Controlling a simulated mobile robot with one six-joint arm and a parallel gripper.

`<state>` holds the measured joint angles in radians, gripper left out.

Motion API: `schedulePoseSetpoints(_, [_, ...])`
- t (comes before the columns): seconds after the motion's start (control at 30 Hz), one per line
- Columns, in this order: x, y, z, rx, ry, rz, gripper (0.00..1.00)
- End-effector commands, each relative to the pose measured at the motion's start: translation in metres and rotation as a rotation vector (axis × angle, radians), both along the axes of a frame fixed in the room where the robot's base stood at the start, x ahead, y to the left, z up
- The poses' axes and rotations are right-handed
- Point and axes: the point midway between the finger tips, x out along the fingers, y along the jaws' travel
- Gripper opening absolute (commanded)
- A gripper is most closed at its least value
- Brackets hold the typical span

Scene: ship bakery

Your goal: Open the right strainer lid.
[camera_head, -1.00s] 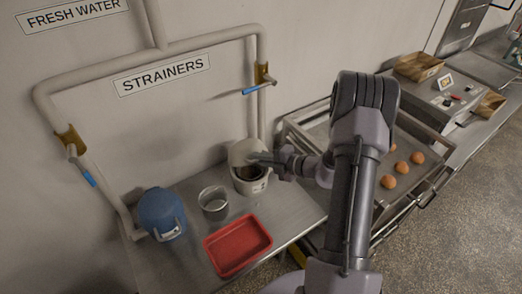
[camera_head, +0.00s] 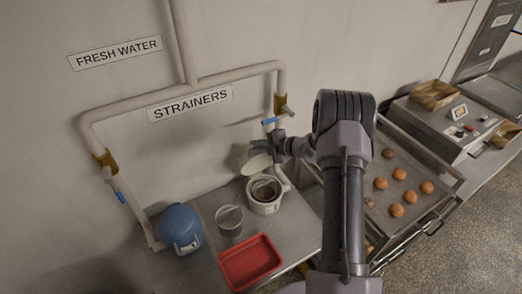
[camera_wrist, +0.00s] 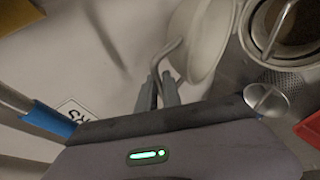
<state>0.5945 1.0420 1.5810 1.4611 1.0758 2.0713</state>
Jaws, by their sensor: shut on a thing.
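The right strainer (camera_head: 265,208) is a white round pot at the back right of the steel bench. Its mouth is uncovered and a basket with a wire handle (camera_wrist: 277,28) shows inside. Its pale lid (camera_head: 256,163) stands tilted up above and behind the mouth; whether a hinge joins them is hidden. My gripper (camera_head: 279,143) is at the lid's upper right side. In the wrist view my gripper (camera_wrist: 157,92) is shut on the bent rod handle (camera_wrist: 168,57) of the lid (camera_wrist: 196,45). The left strainer (camera_head: 181,228) is blue with its lid down.
A metal cup (camera_head: 229,222) and a red tray (camera_head: 250,262) stand on the bench (camera_head: 204,262). Pipes with blue-handled valves run along the wall; the right valve handle (camera_head: 272,121) is close to my gripper. A rack with buns (camera_head: 397,210) is at right.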

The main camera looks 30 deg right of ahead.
Motion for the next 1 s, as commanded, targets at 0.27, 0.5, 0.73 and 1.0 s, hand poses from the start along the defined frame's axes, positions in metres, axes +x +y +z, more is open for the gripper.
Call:
schedulePoseSetpoints(0.27, [0.0076, 0.0005, 0.0016, 0.000, 0.001, 0.000, 0.00])
schedulePoseSetpoints(0.5, [0.0084, 0.0005, 0.0016, 0.000, 0.001, 0.000, 0.00])
schedulePoseSetpoints(0.73, [0.0081, 0.0004, 0.0015, 0.000, 0.001, 0.000, 0.17])
schedulePoseSetpoints(1.0, [0.0081, 0.0004, 0.0017, 0.000, 0.001, 0.000, 0.30])
